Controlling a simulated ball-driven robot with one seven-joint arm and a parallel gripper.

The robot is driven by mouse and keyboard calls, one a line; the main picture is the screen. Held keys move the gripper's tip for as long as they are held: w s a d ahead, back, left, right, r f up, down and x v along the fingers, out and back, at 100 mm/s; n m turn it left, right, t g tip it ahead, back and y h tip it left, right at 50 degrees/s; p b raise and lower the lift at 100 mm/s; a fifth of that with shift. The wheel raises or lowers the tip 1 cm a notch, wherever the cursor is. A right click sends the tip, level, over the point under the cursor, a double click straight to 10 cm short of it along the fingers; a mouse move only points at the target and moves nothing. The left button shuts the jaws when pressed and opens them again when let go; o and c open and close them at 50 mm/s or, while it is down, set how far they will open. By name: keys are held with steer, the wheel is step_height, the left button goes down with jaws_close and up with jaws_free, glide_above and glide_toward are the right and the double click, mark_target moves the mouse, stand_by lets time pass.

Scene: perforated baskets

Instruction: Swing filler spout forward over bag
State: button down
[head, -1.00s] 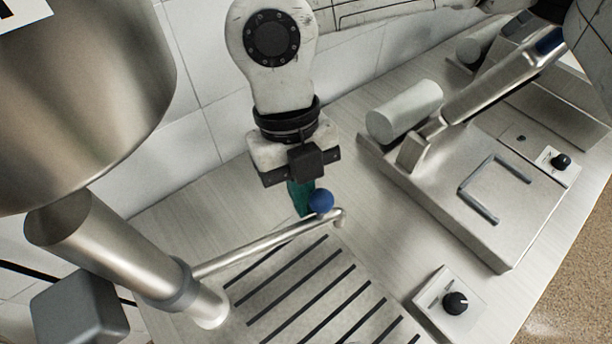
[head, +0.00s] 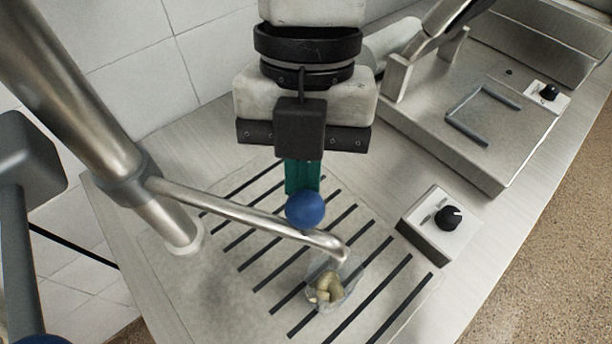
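The filler spout (head: 245,216) is a thin bent metal tube running from an upright metal column (head: 75,90) toward the right. Its downturned tip is above a clear bag (head: 333,284) with pale tan pieces in it, on the slotted tray (head: 225,300). A blue knob (head: 305,210) sits on the spout. My gripper (head: 303,190) points down with its green fingers close together, right behind the knob. The knob hides the fingertips, so contact cannot be seen clearly. I see nothing held between the fingers.
A white box with a black dial (head: 447,217) stands right of the tray. A metal sealer-like machine (head: 470,125) with a U-shaped bar is at the back right. A tiled wall is behind; the counter edge runs along the right.

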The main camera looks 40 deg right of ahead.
steer(key=shift+s+a, duration=0.4)
steer(key=shift+s, duration=0.05)
steer(key=shift+a, duration=0.1)
